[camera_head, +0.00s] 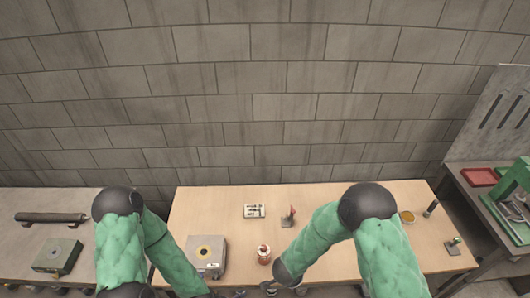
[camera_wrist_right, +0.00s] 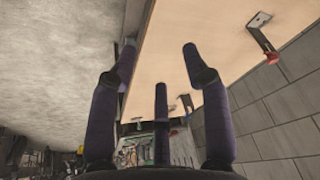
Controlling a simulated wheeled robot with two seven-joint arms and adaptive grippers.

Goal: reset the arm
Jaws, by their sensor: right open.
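My two green arms reach over the workbench (camera_head: 230,205) in the head view. The pale table surface lies beyond the fingertips, and the picture is strongly tilted.
A square grey device (camera_head: 206,262) with a yellow disc, a white tray (camera_head: 254,211), a red-topped item (camera_head: 290,214) and an orange-brown jar (camera_head: 264,256) stand on the bench. A block wall (camera_head: 260,100) stands behind.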

